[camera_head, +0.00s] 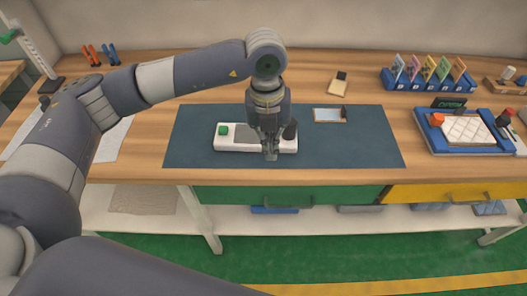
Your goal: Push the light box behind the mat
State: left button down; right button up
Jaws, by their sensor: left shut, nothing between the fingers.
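The dark blue mat (360,150) lies on the wooden workbench. A long white box (228,145) with a green square at its left end and a grey panel lies on the mat; I take it for the light box. My left gripper (270,156) is shut and empty, pointing down over the right half of this box and hiding part of it. I cannot tell whether the fingertips touch it. A dark piece (290,130) shows at the box's right end. My right gripper is not in view.
A small framed plate (330,115) lies on the mat at the right. Behind the mat stands a small beige block (338,88). A blue rack of cards (428,80) and a blue tray (466,149) are at the right. Bench left of the beige block looks clear.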

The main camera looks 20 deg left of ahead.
pick_arm(q)
jog(key=shift+y, duration=0.4)
jog(key=f+p, duration=0.1)
jog(key=f, duration=0.2)
jog(key=a+f+p, duration=0.1)
jog(key=f, duration=0.2)
jog(key=f+p, duration=0.1)
jog(key=f, duration=0.2)
jog(key=shift+w+a+f, duration=0.15)
jog(key=shift+w+a, duration=0.05)
jog(key=shift+a, duration=0.15)
jog(key=shift+w+a+p, duration=0.15)
jog(key=shift+w+p, duration=0.1)
jog(key=shift+w, duration=0.3)
jog(key=shift+w+a+p, duration=0.15)
jog(key=shift+w+p, duration=0.05)
jog(key=shift+w, duration=0.35)
jog(key=shift+w+a+f, duration=0.1)
jog(key=shift+w+a, duration=0.05)
jog(key=shift+w, duration=0.3)
jog(key=shift+w+a+f, duration=0.1)
jog(key=shift+w+a, duration=0.05)
jog(key=shift+w, duration=0.3)
